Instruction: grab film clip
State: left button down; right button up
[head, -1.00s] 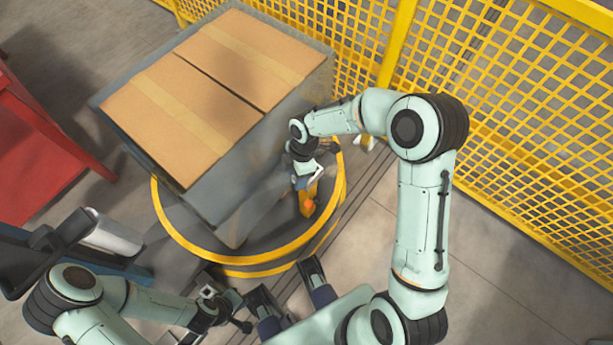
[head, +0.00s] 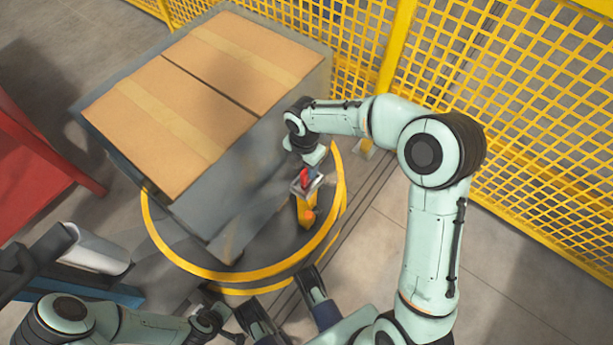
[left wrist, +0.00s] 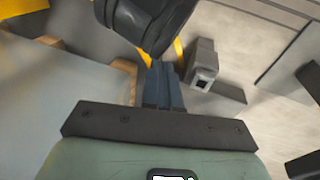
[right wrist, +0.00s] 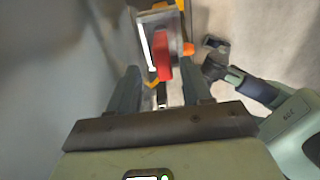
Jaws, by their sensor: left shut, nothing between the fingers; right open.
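A red clip (head: 304,176), which looks like the film clip, sits in a grey holder (head: 310,184) on top of a short yellow post beside the pallet load. The red clip also shows in the right wrist view (right wrist: 163,62), ahead of the fingertips and roughly between their lines. My right gripper (right wrist: 161,82) is open and empty, just short of the clip. In the head view my right wrist hides most of its fingers. My left gripper (left wrist: 165,82) is shut and empty, low at the front left, away from the clip.
Cardboard boxes (head: 185,95) in grey film stand on a turntable with a yellow ring (head: 225,275). Yellow mesh fencing (head: 500,100) runs behind my right arm. A red frame (head: 35,165) stands at the left. The floor right of the post is clear.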

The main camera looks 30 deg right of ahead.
aim_at(305, 182)
jog(key=f, duration=0.1)
jog(key=f+b, duration=0.1)
jog(key=f, duration=0.2)
jog(key=shift+s+d+f, duration=0.1)
jog(key=shift+d, duration=0.25)
jog(key=shift+f+b, duration=0.3)
pick_arm(q)
jog(key=w+f, duration=0.1)
jog(key=w+a+t, duration=0.1)
jog(key=shift+w+a+f, duration=0.2)
jog(key=shift+w+f, duration=0.1)
jog(key=shift+f, duration=0.1)
pick_arm(e)
jog(key=shift+r, duration=0.1)
grip_shut()
